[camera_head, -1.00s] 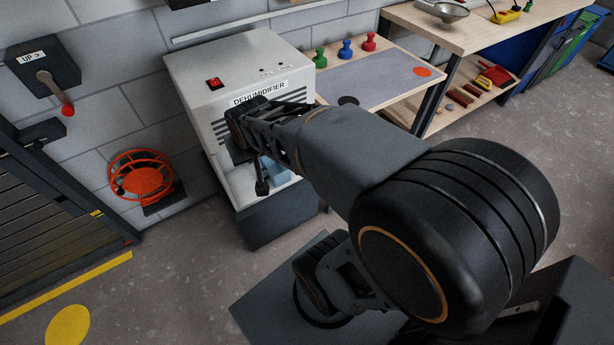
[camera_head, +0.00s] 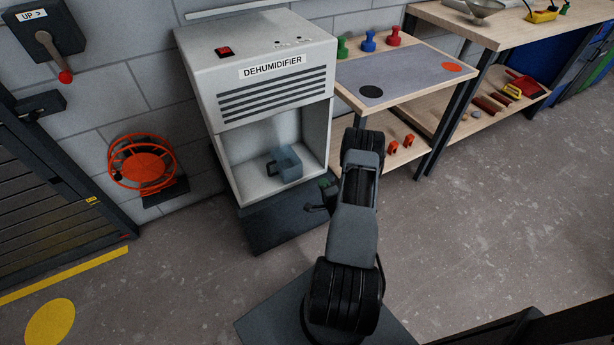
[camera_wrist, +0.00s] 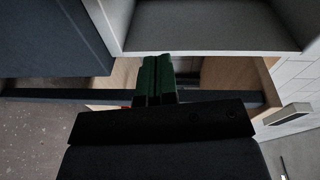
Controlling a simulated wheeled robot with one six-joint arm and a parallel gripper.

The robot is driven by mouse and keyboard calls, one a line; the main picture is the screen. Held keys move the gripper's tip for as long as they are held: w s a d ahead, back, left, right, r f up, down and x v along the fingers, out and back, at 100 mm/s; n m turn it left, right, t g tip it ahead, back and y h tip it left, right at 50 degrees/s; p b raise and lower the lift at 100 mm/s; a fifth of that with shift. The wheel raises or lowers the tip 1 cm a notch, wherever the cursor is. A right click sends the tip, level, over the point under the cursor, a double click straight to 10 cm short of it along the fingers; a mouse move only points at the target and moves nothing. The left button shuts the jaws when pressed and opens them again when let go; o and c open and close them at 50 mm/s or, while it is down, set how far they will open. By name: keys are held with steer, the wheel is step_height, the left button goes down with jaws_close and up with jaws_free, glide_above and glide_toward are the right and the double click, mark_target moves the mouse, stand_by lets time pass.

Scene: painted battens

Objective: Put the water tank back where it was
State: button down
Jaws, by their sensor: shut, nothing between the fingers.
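The water tank (camera_head: 286,163) is a small translucent blue-grey box with a handle on its left side. It stands upright on the floor of the open bay in the white dehumidifier (camera_head: 319,120), towards the right of the bay. My gripper (camera_head: 325,190) is low at the right front corner of the dehumidifier, outside the bay and apart from the tank. In the wrist view its green-tipped fingers (camera_wrist: 157,66) are together and empty. The bay's pale inside (camera_wrist: 210,25) shows beyond them. I cannot make out the tank in the wrist view.
The dehumidifier stands on a dark plinth (camera_head: 270,227). A wooden side table (camera_head: 420,90) with a grey mat and coloured knobs is close on the right. An orange reel (camera_head: 142,163) hangs on the wall at left. The floor (camera_head: 490,210) at right is clear.

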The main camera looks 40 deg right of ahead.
steer(key=w+f+m+b, duration=0.1)
steer(key=w+f+b, duration=0.1)
steer(key=w, duration=0.9)
steer(key=shift+d+m+t+h, duration=0.2)
steer(key=shift+m+t+h, duration=0.1)
steer(key=shift+t, duration=0.1)
steer(key=shift+f, duration=0.1)
